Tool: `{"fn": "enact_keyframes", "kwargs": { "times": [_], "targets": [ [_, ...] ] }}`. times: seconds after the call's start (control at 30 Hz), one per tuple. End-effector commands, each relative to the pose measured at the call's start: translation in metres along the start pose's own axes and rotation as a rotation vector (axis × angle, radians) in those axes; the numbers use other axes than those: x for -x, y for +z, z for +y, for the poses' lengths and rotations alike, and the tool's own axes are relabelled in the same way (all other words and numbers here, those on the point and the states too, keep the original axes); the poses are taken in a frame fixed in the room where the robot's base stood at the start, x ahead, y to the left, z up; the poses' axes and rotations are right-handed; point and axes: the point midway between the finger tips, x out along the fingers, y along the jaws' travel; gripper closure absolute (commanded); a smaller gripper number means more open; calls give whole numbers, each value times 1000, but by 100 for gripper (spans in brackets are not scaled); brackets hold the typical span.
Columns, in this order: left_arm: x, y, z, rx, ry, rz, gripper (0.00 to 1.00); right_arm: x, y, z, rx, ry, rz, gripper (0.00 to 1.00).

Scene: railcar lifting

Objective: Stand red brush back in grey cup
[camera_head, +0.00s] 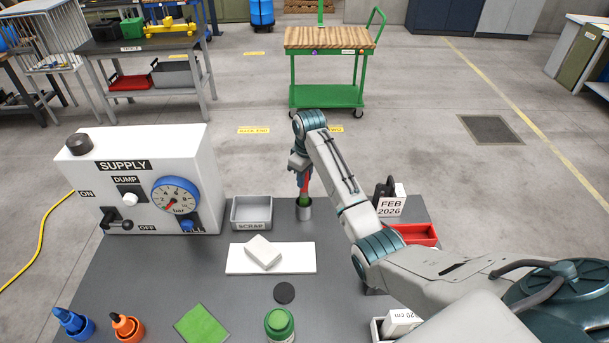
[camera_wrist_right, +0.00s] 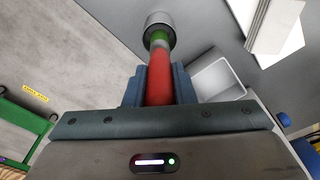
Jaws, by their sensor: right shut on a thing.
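The red brush (camera_head: 304,183) is held upright by my right gripper (camera_head: 299,167), which is shut on its red handle. In the right wrist view the red handle (camera_wrist_right: 160,78) runs between the two fingers of my right gripper (camera_wrist_right: 160,88). The brush's green lower end points down at the mouth of the grey cup (camera_head: 304,212). The cup also shows in the right wrist view (camera_wrist_right: 161,20). The green end overlaps the cup's mouth; I cannot tell how deep it sits. My left gripper is not in view.
The grey scrap tray (camera_head: 251,226) stands just left of the cup. A white block (camera_head: 263,251) lies on a white mat in front. The white supply box (camera_head: 145,165) stands farther left. A red tray (camera_head: 414,234) and date block (camera_head: 391,206) are right, behind my arm.

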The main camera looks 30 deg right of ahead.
Motion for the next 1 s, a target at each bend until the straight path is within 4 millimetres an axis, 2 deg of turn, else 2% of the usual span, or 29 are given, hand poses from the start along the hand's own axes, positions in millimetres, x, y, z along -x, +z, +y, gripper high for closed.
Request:
{"fn": "enact_keyframes", "kwargs": {
  "times": [1.0],
  "targets": [
    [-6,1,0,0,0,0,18,-26,2,0,0,0,1,100]
  ]
}}
